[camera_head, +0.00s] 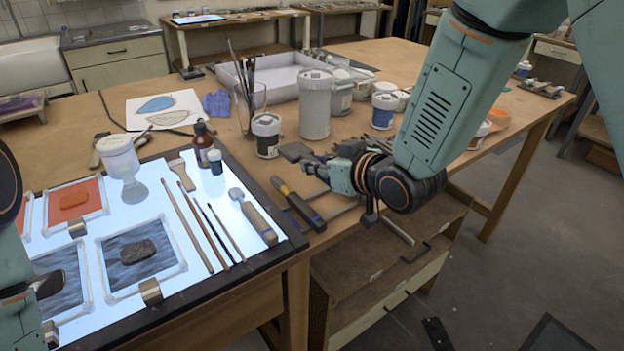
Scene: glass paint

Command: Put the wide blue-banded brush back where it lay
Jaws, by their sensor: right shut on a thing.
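My right gripper (322,170) reaches in from the right over the wooden table, near its front edge. It is shut on the wide brush (296,152), whose dark, flat end sticks out to the left of the fingers. The fingers hide most of the brush, and its blue band cannot be made out clearly. I cannot tell whether the brush touches the table.
A lidded jar (266,136) and a tall white tub (315,104) stand behind. The light table (190,275) at left holds painted panes and several slim brushes.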

